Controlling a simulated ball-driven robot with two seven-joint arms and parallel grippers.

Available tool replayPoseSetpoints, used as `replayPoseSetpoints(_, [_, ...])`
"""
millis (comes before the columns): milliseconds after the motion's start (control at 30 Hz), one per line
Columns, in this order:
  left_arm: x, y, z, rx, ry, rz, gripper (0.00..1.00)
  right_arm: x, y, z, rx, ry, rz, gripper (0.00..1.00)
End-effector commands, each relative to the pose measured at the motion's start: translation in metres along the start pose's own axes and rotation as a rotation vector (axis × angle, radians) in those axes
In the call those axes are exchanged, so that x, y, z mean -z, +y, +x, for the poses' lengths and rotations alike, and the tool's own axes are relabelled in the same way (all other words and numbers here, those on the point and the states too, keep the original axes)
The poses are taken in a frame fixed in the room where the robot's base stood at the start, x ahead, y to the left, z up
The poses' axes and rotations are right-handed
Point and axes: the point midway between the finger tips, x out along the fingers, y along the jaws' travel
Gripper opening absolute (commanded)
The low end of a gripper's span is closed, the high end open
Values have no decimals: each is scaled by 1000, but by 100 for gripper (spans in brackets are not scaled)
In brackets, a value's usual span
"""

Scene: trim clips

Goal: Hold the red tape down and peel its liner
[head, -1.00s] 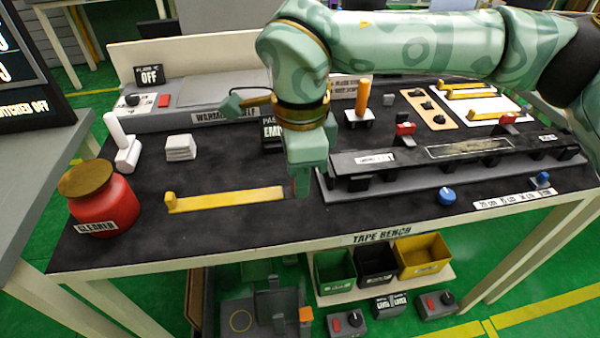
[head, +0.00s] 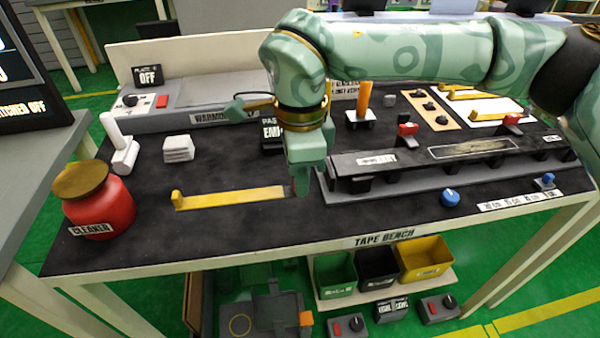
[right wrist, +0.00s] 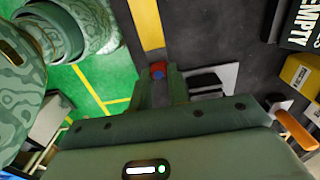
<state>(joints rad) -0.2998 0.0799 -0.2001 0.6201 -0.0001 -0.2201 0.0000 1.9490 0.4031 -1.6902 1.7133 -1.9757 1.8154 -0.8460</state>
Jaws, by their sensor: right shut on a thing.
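A long strip with a yellow face (head: 235,198) lies flat on the black bench top, its raised yellow tab (head: 177,199) at the left end. My right gripper (head: 302,188) is low over the bench at the strip's right end. In the right wrist view its fingers (right wrist: 158,92) are shut on a small red end (right wrist: 158,66) with a blue spot, at the end of the yellow strip (right wrist: 147,25). I take this to be the red tape's end; the rest of its red is hidden. My left gripper is not in view.
A red cleaner jar (head: 100,205) stands at the bench's left, with a white-handled tool (head: 122,155) and white block (head: 178,149) behind. A long black fixture (head: 440,158) lies right of my gripper. The bench front around the strip is clear.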

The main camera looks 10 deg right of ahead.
Motion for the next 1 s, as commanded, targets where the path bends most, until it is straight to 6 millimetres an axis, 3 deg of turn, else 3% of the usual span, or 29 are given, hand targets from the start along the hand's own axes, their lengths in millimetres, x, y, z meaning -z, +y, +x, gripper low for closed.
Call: replayPoseSetpoints(1000, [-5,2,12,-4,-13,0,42,4,-27,26,-1,0,0,0])
